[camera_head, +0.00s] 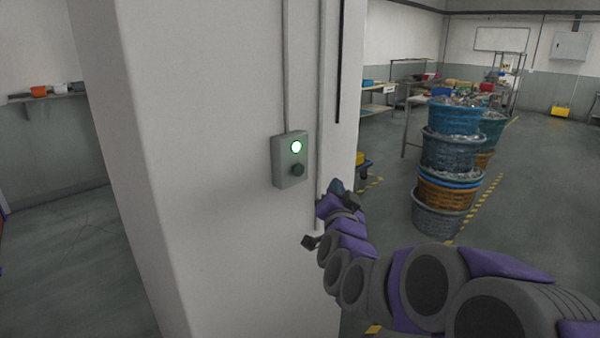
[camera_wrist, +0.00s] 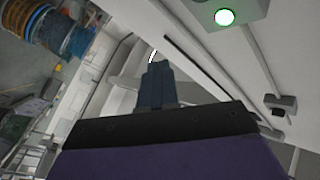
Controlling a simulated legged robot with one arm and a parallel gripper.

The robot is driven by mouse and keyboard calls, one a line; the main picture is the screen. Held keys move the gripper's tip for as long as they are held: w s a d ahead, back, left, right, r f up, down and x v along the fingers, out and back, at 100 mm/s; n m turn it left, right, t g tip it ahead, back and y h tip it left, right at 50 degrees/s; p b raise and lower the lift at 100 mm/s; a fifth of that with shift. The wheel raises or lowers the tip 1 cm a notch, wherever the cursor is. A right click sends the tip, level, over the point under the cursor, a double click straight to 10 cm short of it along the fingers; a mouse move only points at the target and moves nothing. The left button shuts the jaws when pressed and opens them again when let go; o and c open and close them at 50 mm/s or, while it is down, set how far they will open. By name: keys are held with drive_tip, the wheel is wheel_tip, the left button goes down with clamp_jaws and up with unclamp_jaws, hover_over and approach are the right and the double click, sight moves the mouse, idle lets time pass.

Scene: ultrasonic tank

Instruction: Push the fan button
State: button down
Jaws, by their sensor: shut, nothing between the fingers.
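A grey control box (camera_head: 287,170) is fixed to the white pillar in the head view. It has a lit green-white lamp (camera_head: 296,147) at the top and a dark green button (camera_head: 298,169) below. In the wrist view part of the box shows at the top edge, with the lit lamp (camera_wrist: 224,17); the dark green button is not visible there. My gripper (camera_head: 340,187) is to the right of the box and a little lower, apart from it. In the wrist view its fingers (camera_wrist: 157,72) are together and empty.
The white pillar (camera_head: 225,230) fills the middle, with conduits (camera_head: 286,70) running up from the box. Stacked baskets (camera_head: 448,155) stand on the floor at right. A table (camera_head: 420,100) and shelves are behind. Open floor (camera_head: 545,190) lies at far right.

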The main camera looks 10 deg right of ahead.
sight(298, 169)
drive_tip(key=shift+a, duration=0.1)
drive_tip(key=w+a+p, duration=0.4)
drive_tip(key=w+a, duration=0.1)
drive_tip(key=w, duration=0.2)
idle(0.4)
drive_tip(key=shift+a, duration=0.1)
drive_tip(key=shift+w, duration=0.15)
idle(1.7)
drive_tip(key=shift+w+a+p, duration=0.2)
drive_tip(key=shift+p, duration=0.1)
drive_tip(key=shift+w+a, duration=0.25)
drive_tip(key=shift+w, duration=0.15)
idle(0.8)
drive_tip(key=shift+s+d, duration=0.1)
drive_tip(key=shift+s, duration=0.05)
drive_tip(key=shift+s+d, duration=0.45)
drive_tip(key=shift+s, duration=0.15)
idle(0.3)
